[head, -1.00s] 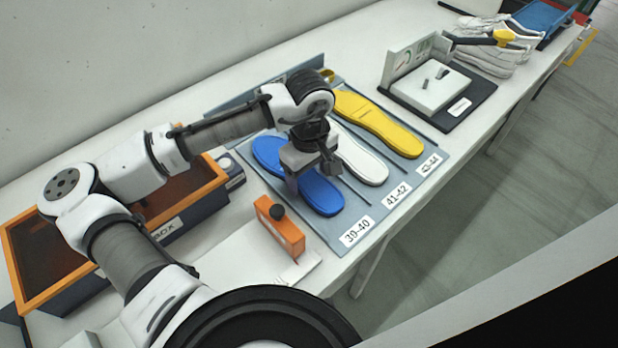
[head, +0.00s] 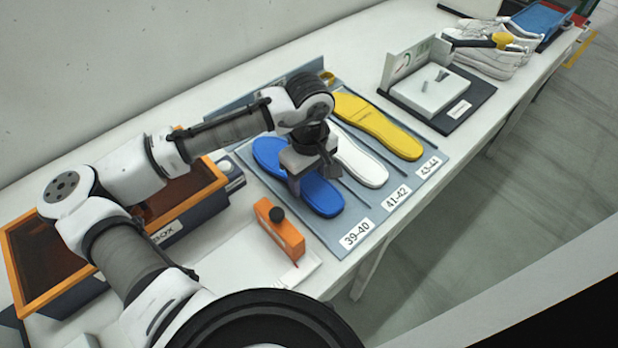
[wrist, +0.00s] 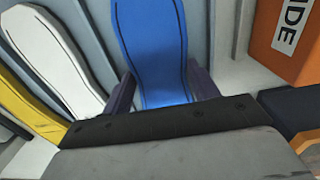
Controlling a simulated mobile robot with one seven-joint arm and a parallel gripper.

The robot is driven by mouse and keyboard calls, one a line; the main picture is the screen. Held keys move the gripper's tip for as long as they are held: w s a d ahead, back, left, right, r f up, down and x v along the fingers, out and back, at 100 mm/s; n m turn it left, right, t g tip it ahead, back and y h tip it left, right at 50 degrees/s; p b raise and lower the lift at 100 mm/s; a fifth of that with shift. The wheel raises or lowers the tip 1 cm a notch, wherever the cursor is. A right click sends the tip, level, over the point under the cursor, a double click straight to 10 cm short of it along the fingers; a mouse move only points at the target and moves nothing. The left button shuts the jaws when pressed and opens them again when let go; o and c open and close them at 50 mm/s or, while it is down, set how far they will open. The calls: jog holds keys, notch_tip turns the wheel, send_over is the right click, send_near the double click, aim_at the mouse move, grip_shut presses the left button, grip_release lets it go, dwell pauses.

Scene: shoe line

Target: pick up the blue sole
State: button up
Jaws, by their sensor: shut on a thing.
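The blue sole (head: 322,194) lies in the leftmost slot of the grey rack (head: 345,234), the slot labelled 39-40. My gripper (head: 295,186) is down over its middle. In the wrist view the blue sole (wrist: 152,45) runs between the two fingers of my gripper (wrist: 160,92), one finger along each long side, and they are shut on it. The sole appears still down in the rack; any gap under it is hidden. The gripper body covers the part of the sole nearest the wrist camera.
A white sole (head: 362,168) and a yellow sole (head: 385,130) lie in the neighbouring slots. An orange block (head: 284,236) with a dark knob stands close in front. An orange-rimmed box (head: 32,300) is at left. A white block on a black base (head: 470,108) stands at right.

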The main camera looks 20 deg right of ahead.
aim_at(309, 181)
notch_tip(309, 181, up, 17)
jog(key=b, duration=0.4)
